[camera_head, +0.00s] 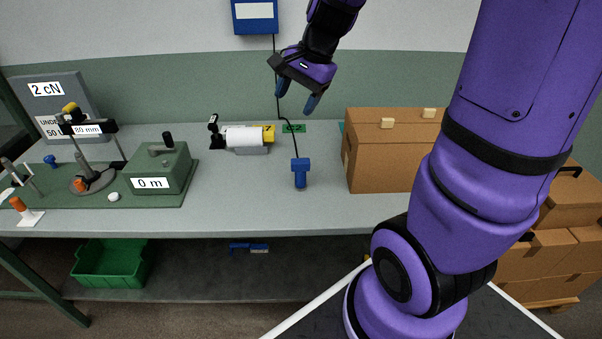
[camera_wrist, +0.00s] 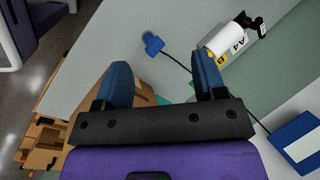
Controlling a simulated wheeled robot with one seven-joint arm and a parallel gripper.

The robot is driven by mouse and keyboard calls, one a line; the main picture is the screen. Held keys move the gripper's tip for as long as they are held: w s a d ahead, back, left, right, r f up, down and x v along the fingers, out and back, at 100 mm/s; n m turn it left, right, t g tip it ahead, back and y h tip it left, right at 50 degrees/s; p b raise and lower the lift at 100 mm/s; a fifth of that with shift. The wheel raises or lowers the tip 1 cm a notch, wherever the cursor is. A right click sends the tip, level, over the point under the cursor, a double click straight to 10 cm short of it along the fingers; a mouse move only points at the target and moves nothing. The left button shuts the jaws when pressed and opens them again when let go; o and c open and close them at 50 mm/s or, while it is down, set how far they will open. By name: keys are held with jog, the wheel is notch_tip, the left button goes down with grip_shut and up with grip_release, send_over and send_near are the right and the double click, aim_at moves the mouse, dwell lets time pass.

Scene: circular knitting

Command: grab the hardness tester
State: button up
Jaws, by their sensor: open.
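A blue handheld device (camera_head: 300,172) stands on the grey table, a little right of the table's middle, with a black cable running up to a blue wall box (camera_head: 255,16). It looks like the hardness tester, though no label on it is readable. In the wrist view the blue device (camera_wrist: 152,43) lies beyond my fingertips, between them and slightly toward the left one. My gripper (camera_head: 296,97) is open and empty, high above the table and apart from the device. It also shows in the wrist view (camera_wrist: 160,72), with both blue fingers spread.
A white roll with a yellow end (camera_head: 243,136) lies left of the device. A cardboard box (camera_head: 385,175) stands close on its right. A green metal unit marked 0 m (camera_head: 158,172) is farther left. The table front around the device is clear.

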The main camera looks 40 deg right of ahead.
jog(key=w+d+f+m, duration=0.5)
jog(key=f, duration=0.3)
jog(key=m, duration=0.6)
send_near(301, 160)
jog(key=shift+m+y, duration=0.3)
jog(key=shift+y, duration=0.2)
jog(key=x, duration=0.3)
jog(key=d+x, duration=0.1)
jog(key=x, duration=0.2)
jog(key=shift+w+d+f, duration=0.1)
jog(key=shift+w+f, duration=0.05)
jog(key=shift+w, duration=0.05)
jog(key=shift+x, duration=3.1)
jog(key=shift+s, duration=0.2)
jog(key=shift+a, duration=0.2)
jog(key=shift+c, duration=0.4)
jog(key=c, duration=1)
